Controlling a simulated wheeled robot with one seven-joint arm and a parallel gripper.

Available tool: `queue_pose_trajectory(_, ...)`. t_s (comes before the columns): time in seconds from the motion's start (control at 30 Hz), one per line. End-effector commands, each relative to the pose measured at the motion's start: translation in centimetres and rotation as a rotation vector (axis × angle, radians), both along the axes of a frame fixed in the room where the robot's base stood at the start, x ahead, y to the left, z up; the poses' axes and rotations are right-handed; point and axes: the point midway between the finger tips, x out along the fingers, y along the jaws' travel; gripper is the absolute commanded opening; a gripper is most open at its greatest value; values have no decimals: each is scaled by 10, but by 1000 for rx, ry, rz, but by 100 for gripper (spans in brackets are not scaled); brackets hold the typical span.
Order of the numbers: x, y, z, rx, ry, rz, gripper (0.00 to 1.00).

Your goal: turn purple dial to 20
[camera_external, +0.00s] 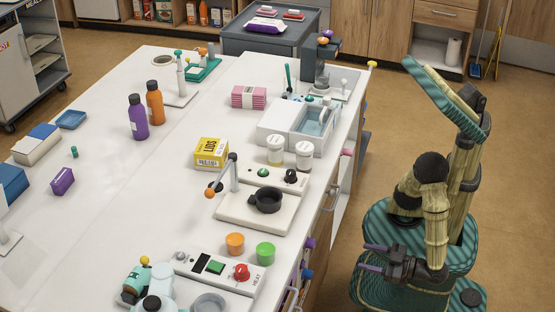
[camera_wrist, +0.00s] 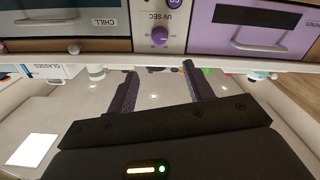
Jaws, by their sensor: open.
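The purple dial (camera_wrist: 159,35) is a round knob on a pale panel marked UV SEC, at the top middle of the wrist view. Its number scale and setting are too small to read. My gripper (camera_wrist: 158,82) is open and empty, its two dark fingers apart and clear of the dial. In the external view my gripper (camera_external: 371,258) is at the lower right, off the bench's front side and pointing left towards it. A small purple knob (camera_external: 309,243) shows on the bench's front there; I cannot tell if it is the same dial.
A drawer marked CHILL (camera_wrist: 75,20) and a purple-fronted drawer (camera_wrist: 250,27) flank the dial panel, both with protruding handles. A blue knob (camera_external: 307,274) also sticks out from the bench front. Floor (camera_external: 335,220) is free between bench and arm.

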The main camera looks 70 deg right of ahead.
Motion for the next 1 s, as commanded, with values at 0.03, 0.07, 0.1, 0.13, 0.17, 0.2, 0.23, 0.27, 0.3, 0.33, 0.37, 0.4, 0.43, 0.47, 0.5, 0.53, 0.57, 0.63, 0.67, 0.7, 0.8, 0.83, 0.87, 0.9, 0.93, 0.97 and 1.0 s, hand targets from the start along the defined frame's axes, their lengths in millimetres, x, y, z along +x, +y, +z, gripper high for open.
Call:
queue_pose_trajectory(0.03,7,-1,-1,1,-1,-3,52)
queue_pose_trajectory(0.07,11,-1,-1,1,0,-4,52)
queue_pose_trajectory(0.1,17,-1,-1,2,0,-4,52)
queue_pose_trajectory(0.13,22,-1,-1,2,0,-4,52)
queue_pose_trajectory(0.17,27,-1,-2,2,0,-5,52)
queue_pose_trajectory(0.2,34,-1,-2,2,0,-5,52)
queue_pose_trajectory(0.23,39,-1,-2,2,1,-5,52)
queue_pose_trajectory(0.27,45,-1,-2,2,0,-5,52)
queue_pose_trajectory(0.3,52,-1,-2,2,-1,-6,52)
queue_pose_trajectory(0.33,57,-1,-2,2,1,-5,52)
queue_pose_trajectory(0.37,62,-1,-2,3,0,-4,52)
queue_pose_trajectory(0.4,70,-1,-2,3,0,-5,52)
queue_pose_trajectory(0.43,75,-1,-2,3,0,-5,52)
queue_pose_trajectory(0.47,80,-2,-2,2,0,-5,52)
queue_pose_trajectory(0.5,87,-1,-2,2,0,-4,52)
queue_pose_trajectory(0.53,93,-1,-2,2,1,-5,52)
queue_pose_trajectory(0.57,98,-1,-2,2,0,-5,52)
queue_pose_trajectory(0.63,110,-2,-2,2,0,-5,52)
queue_pose_trajectory(0.67,116,-1,-2,3,0,-5,52)
queue_pose_trajectory(0.7,122,-1,-2,2,0,-5,52)
queue_pose_trajectory(0.8,140,-2,-2,2,0,-5,52)
queue_pose_trajectory(0.83,144,-1,-2,2,1,-4,52)
queue_pose_trajectory(0.87,148,-1,-2,3,0,-3,52)
queue_pose_trajectory(0.9,153,-1,-2,2,0,-4,52)
queue_pose_trajectory(0.93,156,-1,-1,2,0,-4,52)
queue_pose_trajectory(0.97,159,-1,-1,2,1,-3,52)
queue_pose_trajectory(1.0,161,0,-1,2,1,-1,52)
